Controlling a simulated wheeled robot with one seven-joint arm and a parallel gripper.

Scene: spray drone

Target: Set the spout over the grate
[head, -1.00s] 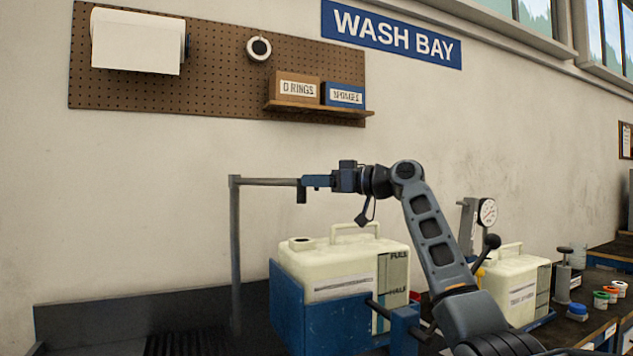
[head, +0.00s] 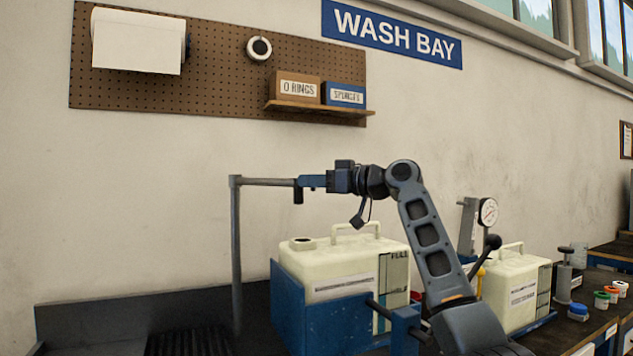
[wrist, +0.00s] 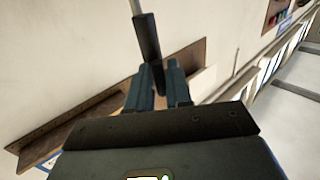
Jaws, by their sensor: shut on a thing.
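The spout (head: 265,182) is a thin grey pipe running level to the right from the top of a grey upright post (head: 235,255). Its dark end piece (head: 298,195) points down. My gripper (head: 308,182) is shut on the spout's outer end. In the wrist view, the spout's dark end (wrist: 147,40) runs down between my two blue-grey fingers (wrist: 158,85). In the head view, the spout end appears above the left part of a cream tank. The grate (head: 190,343) is a dark slatted panel at the bottom, left of the post; its lower part is cut off.
The cream tank (head: 345,262) sits in a blue holder (head: 310,320) below my gripper. A second cream tank (head: 515,285), a gauge (head: 488,212) and small jars stand to the right. A pegboard with a shelf (head: 318,110) hangs above. The space above the grate looks clear.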

